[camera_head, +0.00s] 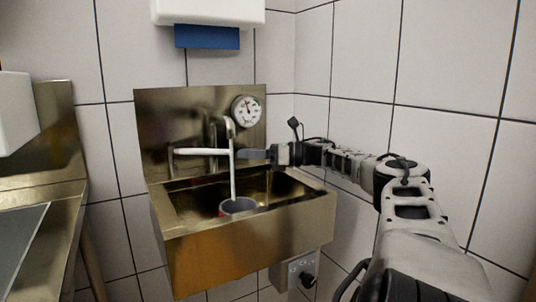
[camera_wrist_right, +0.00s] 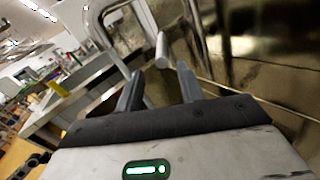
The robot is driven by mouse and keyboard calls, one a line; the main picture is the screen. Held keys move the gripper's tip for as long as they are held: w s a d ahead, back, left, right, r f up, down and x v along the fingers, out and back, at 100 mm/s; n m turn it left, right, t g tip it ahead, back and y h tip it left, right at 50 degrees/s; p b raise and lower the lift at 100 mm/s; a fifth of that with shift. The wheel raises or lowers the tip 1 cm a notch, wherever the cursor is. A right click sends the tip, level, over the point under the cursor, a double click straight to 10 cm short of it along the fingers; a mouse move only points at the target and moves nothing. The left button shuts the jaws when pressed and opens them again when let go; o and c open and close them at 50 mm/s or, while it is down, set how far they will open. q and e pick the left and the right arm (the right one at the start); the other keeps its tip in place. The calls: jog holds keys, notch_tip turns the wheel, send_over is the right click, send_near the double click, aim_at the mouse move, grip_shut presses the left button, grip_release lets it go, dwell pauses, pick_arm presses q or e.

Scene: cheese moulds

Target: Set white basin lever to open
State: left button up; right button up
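The white lever (camera_head: 200,151) is a pale bar lying roughly level across the front of the metal basin's tap (camera_head: 230,125). In the right wrist view a pale rod with a rounded end (camera_wrist_right: 162,48), apparently the lever, stands beyond and between my fingertips. My right gripper (camera_head: 250,154) reaches in from the right, its tips close to the lever's right end. Its fingers are apart (camera_wrist_right: 160,82) with nothing clamped between them; contact with the lever cannot be told. The basin (camera_head: 235,245) hangs on the wall. My left gripper is not in view.
A round gauge (camera_head: 246,111) sits on the basin's backplate. A grey cup-like vessel (camera_head: 238,206) stands in the basin under a thin pale vertical strand. A white dispenser with blue paper (camera_head: 207,37) hangs above. A tiled wall (camera_head: 360,100) bounds the right; a metal counter (camera_head: 50,200) stands left.

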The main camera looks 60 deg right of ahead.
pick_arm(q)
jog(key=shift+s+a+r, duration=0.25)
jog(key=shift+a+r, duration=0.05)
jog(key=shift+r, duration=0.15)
pick_arm(e)
jog(key=v, duration=0.5)
jog(key=shift+r, duration=0.1)
